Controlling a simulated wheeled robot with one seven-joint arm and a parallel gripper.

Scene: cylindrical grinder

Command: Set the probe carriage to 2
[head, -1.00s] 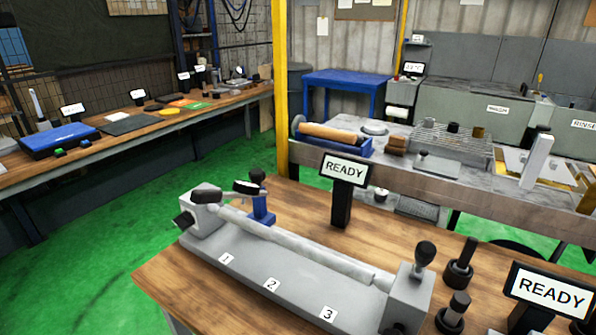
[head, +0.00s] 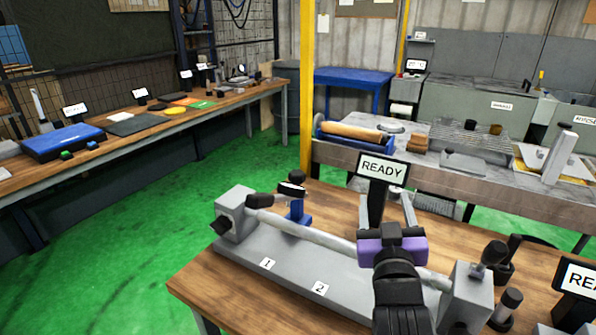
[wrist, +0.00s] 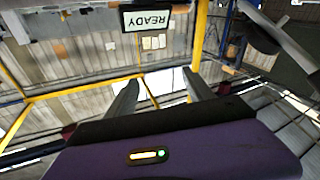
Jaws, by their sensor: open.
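The grey grinder bed (head: 345,291) lies on the wooden bench, with a long pale bar (head: 335,242) between its end blocks. Label 1 (head: 268,264) and label 2 (head: 320,288) show on its front; label 3 is hidden behind my arm. A blue carriage (head: 298,211) with a black knob and a dial stands behind the bar, near the label 1 end. My gripper (head: 384,198), with a purple body, is open and empty above the right half of the bed, apart from the carriage. Its fingers also show in the wrist view (wrist: 162,78), where the carriage cannot be seen.
A READY sign (head: 382,171) stands on a post close behind my gripper. Black-knobbed parts (head: 508,300) and a second sign (head: 578,281) stand at the bench's right.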

